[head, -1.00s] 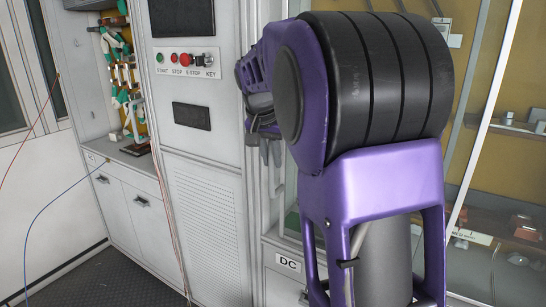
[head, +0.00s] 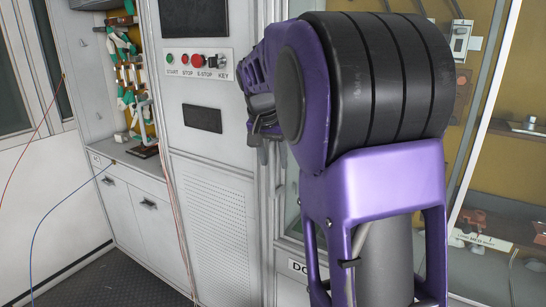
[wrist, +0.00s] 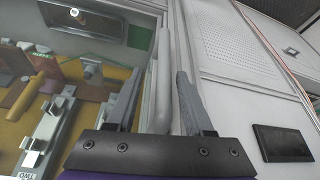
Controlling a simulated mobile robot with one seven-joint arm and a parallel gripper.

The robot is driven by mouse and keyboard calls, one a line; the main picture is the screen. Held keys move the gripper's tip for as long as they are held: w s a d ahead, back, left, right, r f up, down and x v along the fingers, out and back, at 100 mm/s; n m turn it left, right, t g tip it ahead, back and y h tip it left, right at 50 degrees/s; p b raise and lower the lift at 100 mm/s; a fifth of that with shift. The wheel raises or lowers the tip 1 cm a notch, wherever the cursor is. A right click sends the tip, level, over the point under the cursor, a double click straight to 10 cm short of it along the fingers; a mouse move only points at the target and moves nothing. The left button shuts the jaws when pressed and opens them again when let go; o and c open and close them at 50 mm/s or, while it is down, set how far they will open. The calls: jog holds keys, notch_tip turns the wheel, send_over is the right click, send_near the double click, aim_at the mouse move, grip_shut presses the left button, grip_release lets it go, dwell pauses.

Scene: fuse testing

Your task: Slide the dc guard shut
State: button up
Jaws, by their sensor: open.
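The dc guard appears as a clear pane with a pale frame; its white far-side edge (head: 490,95) slants down at the right of the head view, with my arm hiding much of the pane. In the wrist view a pale upright bar (wrist: 160,85), seemingly the guard's handle or edge, stands between the fingers of my gripper (wrist: 160,95). The fingers are open, one on each side of the bar; I cannot tell whether either touches it. In the head view my gripper (head: 262,150) is partly hidden at the cabinet front. A DC label (head: 298,268) is partly covered below.
A control panel with buttons and a key switch (head: 222,62) is left of my gripper, above a perforated panel (head: 212,215). Fixtures (head: 484,240) sit behind the glass at right.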

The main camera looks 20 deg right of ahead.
jog(key=p+v, duration=0.1)
jog(key=v, duration=1.6)
jog(key=shift+r, duration=0.25)
jog(key=shift+f, duration=0.1)
